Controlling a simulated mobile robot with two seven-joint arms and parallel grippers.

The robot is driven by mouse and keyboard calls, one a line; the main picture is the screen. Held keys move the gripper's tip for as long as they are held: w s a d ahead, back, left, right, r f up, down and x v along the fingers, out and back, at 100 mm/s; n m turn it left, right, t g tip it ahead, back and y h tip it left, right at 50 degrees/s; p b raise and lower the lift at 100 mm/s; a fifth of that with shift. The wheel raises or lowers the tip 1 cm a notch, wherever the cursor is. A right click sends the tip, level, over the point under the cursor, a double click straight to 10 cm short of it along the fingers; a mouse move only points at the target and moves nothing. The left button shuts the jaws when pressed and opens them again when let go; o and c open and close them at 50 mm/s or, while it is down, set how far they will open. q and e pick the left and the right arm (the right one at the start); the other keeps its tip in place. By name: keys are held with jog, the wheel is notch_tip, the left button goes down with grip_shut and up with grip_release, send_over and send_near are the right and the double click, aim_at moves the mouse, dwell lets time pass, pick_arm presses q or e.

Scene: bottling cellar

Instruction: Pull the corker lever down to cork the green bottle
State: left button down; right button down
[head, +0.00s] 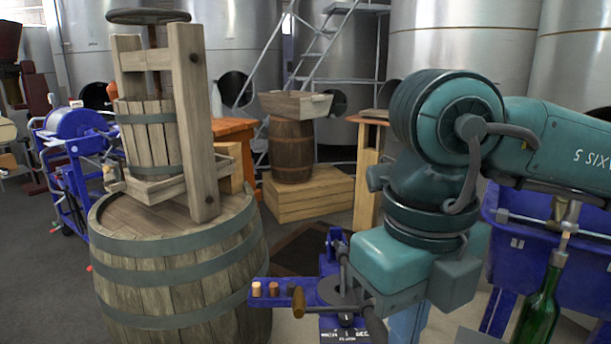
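A green bottle (538,318) stands at the lower right, slightly tilted in the picture. Its neck is under a metal fitting (563,228); its base is cut off. A blue metal stand (317,292) shows at the bottom centre, with a lever-like rod ending in a brown wooden handle (298,302). I cannot tell for certain whether this is the corker lever. My teal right arm comes in from the right. Its gripper (358,295) is low in front of the stand, close to the rod; its fingers are hard to make out and contact is unclear. My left gripper is out of view.
Several small corks (273,289) stand on the blue stand's ledge. A large barrel (165,280) with a wooden press (150,130) fills the left. A blue bin (590,265) is behind the bottle. A smaller barrel (291,150) and steel tanks (460,45) are behind.

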jog(key=shift+s+f+b, duration=0.25)
jog(key=shift+f+b, duration=0.45)
jog(key=shift+s+f+b, duration=0.25)
jog(key=shift+f+b, duration=0.4)
jog(key=shift+b, duration=0.05)
jog(key=shift+s+f+b, duration=0.1)
jog(key=shift+f+b, duration=1.2)
jog(key=shift+f, duration=0.05)
jog(key=shift+s+f+b, duration=0.2)
jog(key=shift+f+b, duration=0.5)
jog(key=shift+s+f+b, duration=0.15)
jog(key=shift+f+b, duration=0.5)
jog(key=shift+f, duration=0.1)
